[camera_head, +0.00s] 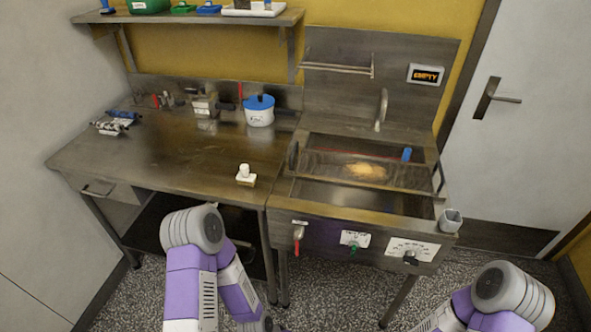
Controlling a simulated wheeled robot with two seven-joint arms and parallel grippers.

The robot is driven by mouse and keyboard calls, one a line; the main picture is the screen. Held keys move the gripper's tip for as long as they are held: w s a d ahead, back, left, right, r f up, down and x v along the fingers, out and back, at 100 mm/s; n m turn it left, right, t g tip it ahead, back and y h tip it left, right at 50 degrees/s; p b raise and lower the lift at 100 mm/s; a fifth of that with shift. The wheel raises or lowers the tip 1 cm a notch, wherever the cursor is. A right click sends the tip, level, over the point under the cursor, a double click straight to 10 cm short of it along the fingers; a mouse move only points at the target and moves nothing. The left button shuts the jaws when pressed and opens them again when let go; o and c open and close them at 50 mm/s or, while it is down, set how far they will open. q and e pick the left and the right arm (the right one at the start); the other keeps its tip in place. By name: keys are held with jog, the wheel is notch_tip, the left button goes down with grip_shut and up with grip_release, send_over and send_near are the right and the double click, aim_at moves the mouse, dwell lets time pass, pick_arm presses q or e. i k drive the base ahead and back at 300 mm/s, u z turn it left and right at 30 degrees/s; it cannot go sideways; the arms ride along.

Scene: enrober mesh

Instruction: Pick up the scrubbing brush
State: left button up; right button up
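A small white block with an upright knob handle and a tan underside, which looks like the scrubbing brush (245,174), stands on the steel worktop (170,165). It sits near the front right of the worktop, close to the sink-like machine. My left arm is folded at the bottom centre, below and in front of the worktop, and its gripper is out of the picture. My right arm is at the bottom right corner, and its gripper is also out of the picture. Nothing touches the brush.
The steel machine (335,228) has a mesh with a tan heap (366,171) on it, a red-handled tap (298,233) and dials in front. A white pot with a blue lid (259,111) stands behind the brush. Small tools (117,121) lie back left. The worktop around the brush is clear.

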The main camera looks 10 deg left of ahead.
aim_at(243, 179)
jog(key=k, duration=0.5)
jog(key=u, duration=1.4)
jog(key=i, duration=1.15)
jog(key=z, duration=0.55)
